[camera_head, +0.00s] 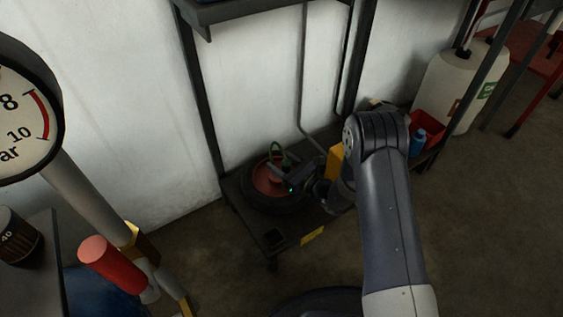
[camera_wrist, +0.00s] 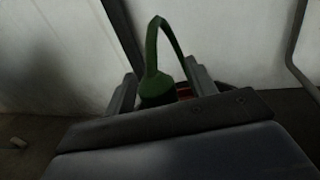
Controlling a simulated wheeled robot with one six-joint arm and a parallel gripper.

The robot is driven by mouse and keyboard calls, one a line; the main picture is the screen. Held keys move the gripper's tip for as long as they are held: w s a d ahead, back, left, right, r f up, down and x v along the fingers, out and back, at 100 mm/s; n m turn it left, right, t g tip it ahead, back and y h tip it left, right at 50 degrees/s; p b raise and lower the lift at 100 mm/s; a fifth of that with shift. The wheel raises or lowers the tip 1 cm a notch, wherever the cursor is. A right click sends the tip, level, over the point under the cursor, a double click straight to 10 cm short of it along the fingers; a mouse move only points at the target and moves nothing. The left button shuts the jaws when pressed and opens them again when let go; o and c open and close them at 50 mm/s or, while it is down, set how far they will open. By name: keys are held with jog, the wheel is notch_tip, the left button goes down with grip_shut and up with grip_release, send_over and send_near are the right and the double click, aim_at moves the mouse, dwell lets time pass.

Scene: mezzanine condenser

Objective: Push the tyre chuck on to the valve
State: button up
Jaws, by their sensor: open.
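A wheel with a black tyre and a red rim (camera_head: 262,180) lies flat on the low shelf. A green hose (camera_head: 280,148) loops up above it. In the wrist view the green hose (camera_wrist: 168,32) runs down to a dark green cylindrical body, seemingly the tyre chuck (camera_wrist: 154,88). My gripper (camera_head: 278,174) is low over the wheel. In the wrist view its two fingers stand apart on either side of the chuck, open. I cannot tell whether a finger touches it. The valve and the chuck's lower end are hidden behind my gripper's body.
The wheel rests on a dark low shelf (camera_head: 252,222) between upright posts against a white wall. A yellow-orange object (camera_head: 335,160) and a red bin (camera_head: 426,128) with a blue bottle (camera_head: 417,142) stand to the right. A large pressure gauge (camera_head: 22,110) is at the left.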

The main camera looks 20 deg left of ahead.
jog(key=p+v, duration=0.3)
jog(key=v, duration=0.8)
jog(key=shift+p, duration=0.3)
jog(key=shift+w+a, duration=0.1)
jog(key=b+x, duration=0.3)
jog(key=x, duration=0.7)
jog(key=shift+a+f+b, duration=0.1)
jog(key=shift+b, duration=0.2)
jog(key=shift+w+a+r+p, duration=0.1)
jog(key=shift+a+r+p, duration=0.2)
jog(key=shift+r, duration=0.35)
jog(key=shift+f, duration=0.1)
